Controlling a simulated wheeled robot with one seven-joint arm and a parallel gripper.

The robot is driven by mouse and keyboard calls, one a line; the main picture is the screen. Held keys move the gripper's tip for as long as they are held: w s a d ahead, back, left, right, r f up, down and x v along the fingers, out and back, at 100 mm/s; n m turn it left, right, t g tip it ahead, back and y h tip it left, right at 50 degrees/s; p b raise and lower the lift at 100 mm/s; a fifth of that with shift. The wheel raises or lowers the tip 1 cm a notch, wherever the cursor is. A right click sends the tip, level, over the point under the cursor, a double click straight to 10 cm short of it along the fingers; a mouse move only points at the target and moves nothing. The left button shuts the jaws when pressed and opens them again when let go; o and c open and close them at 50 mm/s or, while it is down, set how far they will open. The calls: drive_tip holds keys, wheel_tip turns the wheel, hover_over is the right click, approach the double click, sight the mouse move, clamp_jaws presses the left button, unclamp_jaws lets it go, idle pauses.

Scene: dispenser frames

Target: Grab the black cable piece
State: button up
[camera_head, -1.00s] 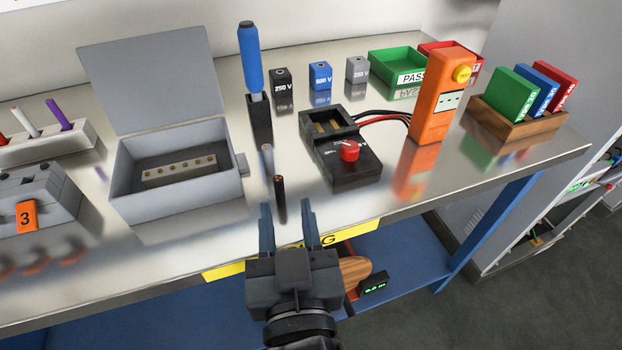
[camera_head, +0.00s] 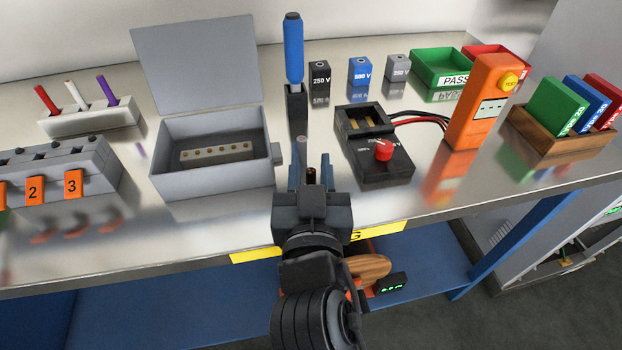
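The black cable piece (camera_head: 311,174) stands upright on the metal bench top, with a copper-coloured end at its top. Only its upper part shows. My gripper (camera_head: 311,168) is at the bench's front part, with one finger on each side of the black piece. The fingers look apart, with a gap to the piece; the lower part of the piece is hidden behind my gripper. A grey cable piece (camera_head: 300,147) stands just behind, close to the left finger.
An open grey box (camera_head: 212,185) stands to the left, and a black tester with a red knob (camera_head: 383,172) to the right. A blue-handled tool in a black holder (camera_head: 297,105) stands behind. An orange meter (camera_head: 470,125) stands farther right.

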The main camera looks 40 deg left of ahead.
clamp_jaws()
